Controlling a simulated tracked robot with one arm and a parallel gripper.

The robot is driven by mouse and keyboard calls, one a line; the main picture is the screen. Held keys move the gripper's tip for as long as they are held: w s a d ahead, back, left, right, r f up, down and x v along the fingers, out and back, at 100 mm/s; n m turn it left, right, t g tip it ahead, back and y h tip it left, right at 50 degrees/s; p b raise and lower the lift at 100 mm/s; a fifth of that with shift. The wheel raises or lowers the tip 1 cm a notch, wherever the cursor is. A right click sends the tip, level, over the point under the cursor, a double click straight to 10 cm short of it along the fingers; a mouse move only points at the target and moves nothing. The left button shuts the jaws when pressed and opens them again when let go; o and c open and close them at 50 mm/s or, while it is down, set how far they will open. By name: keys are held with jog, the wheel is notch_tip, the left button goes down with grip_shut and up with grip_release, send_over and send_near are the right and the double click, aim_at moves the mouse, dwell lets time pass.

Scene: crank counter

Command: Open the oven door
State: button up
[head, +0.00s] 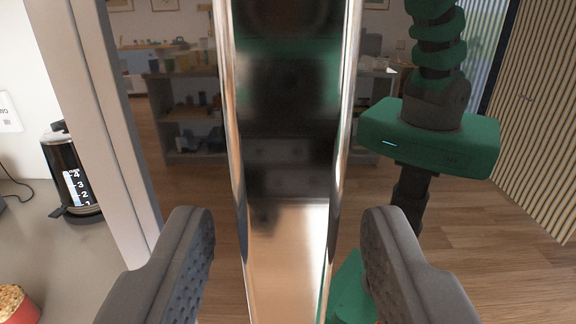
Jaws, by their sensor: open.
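The oven door (185,190) is a dark, mirror-like panel that fills most of the head view and reflects a room and my own green body. A pale frame strip (100,120) runs down its left side. A shiny metal handle (287,150) stands upright in the middle. My gripper (288,215) is open, with one grey ribbed finger to the left of the handle and one to the right. Gaps show between the handle and both fingers in the picture. How deep the fingers reach around it I cannot tell. The door looks shut.
A grey counter (75,262) lies to the left of the frame strip. On it stand a black kettle-like jug (72,172) with level marks and, at the lower left, a red tub (20,305) with light contents. The shelves, floor and slatted wall appear as reflections.

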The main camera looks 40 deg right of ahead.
jog(key=shift+w+d, duration=0.4)
jog(key=shift+w, duration=0.15)
grip_shut()
